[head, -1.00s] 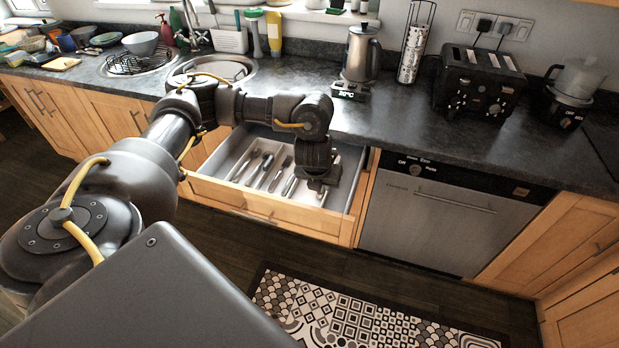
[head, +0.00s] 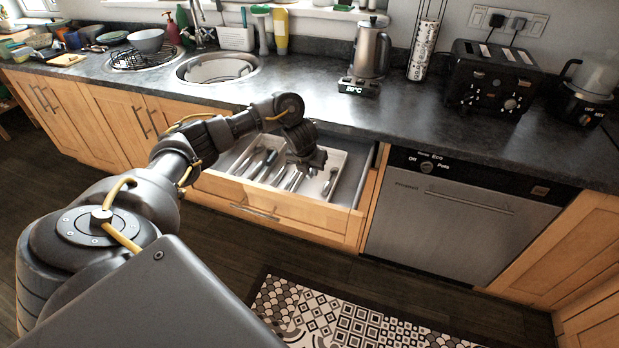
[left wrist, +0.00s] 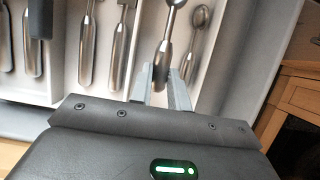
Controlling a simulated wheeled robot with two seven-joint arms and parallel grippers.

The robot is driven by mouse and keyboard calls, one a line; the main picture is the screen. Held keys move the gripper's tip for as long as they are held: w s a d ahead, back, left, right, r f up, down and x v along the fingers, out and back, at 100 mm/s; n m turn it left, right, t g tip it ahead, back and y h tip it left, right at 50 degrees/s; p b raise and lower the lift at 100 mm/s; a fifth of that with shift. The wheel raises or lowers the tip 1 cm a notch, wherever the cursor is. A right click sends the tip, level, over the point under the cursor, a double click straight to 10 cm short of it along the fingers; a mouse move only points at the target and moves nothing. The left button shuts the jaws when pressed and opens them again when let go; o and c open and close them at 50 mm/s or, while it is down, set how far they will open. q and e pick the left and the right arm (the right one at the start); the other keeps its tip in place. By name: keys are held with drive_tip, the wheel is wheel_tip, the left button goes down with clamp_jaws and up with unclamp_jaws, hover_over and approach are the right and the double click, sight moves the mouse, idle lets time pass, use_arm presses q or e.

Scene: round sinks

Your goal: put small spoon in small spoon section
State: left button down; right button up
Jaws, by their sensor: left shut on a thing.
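My left gripper (left wrist: 162,84) is shut on a metal spoon (left wrist: 160,66), its handle between the fingertips and its bowl towards the top edge of the left wrist view. I cannot tell how high the spoon is above the tray. Another spoon (left wrist: 201,18) lies just right of it, in the tray's right-hand section. The pale cutlery tray (left wrist: 136,50) has sections divided by thin walls. In the head view my left gripper (head: 307,164) is over the tray (head: 338,160) in the open drawer (head: 280,222), hiding part of the cutlery. My right gripper is out of view.
More cutlery (left wrist: 90,50) fills the sections to the left. An empty strip of drawer lies right of the tray. The worktop (head: 300,95) overhangs the drawer's back. A dishwasher (head: 435,210) stands to the right, and a patterned mat (head: 350,320) lies on the floor.

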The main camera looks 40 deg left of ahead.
use_arm(q)
drive_tip(key=shift+a+f, duration=0.15)
drive_tip(key=shift+f, duration=0.05)
wheel_tip(320, 180, down, 3)
drive_tip(key=shift+w+a+f, duration=0.1)
drive_tip(key=shift+w+f, duration=0.05)
drive_tip(key=shift+f+b, duration=0.3)
drive_tip(key=shift+f, duration=0.3)
drive_tip(key=c, duration=1.3)
unclamp_jaws()
drive_tip(key=shift+c, duration=0.2)
drive_tip(key=shift+r, duration=0.1)
